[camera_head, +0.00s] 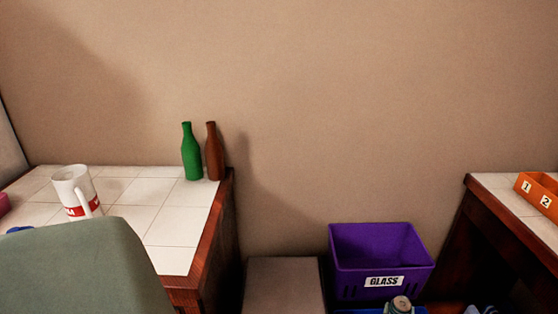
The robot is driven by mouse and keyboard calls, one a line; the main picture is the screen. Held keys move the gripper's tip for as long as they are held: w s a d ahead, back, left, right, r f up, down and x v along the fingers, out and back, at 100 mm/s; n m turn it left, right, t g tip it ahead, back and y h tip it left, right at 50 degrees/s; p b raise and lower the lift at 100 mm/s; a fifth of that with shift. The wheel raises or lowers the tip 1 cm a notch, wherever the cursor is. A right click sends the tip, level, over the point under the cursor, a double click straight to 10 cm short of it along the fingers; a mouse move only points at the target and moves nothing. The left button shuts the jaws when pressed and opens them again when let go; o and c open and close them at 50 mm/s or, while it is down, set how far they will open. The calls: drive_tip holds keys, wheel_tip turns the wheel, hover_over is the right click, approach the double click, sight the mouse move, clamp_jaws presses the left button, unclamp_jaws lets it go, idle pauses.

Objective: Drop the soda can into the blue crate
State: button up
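A strip of a blue crate (346,311) shows at the bottom edge, below and in front of the purple crate; most of it is out of frame. A round, pale-topped thing (401,305) stands in front of that strip, cut off by the bottom edge; I cannot tell what it is. I see nothing that I can identify as the soda can. I cannot make out my gripper in this view.
A purple crate (381,257) labelled GLASS stands between two tiled counters. The left counter (176,262) holds a white mug (70,186), a green bottle (191,154) and a brown bottle (213,154). A green chair back (80,270) blocks the lower left. An orange numbered tray (537,194) sits at right.

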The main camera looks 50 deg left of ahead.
drive_tip(key=shift+f+b, duration=2.55)
drive_tip(key=shift+f, duration=0.4)
drive_tip(key=shift+r, duration=0.1)
drive_tip(key=o, duration=1.3)
drive_tip(key=shift+c, duration=0.2)
drive_tip(key=v, duration=0.7)
drive_tip(key=shift+s, duration=0.2)
drive_tip(key=shift+r, duration=0.1)
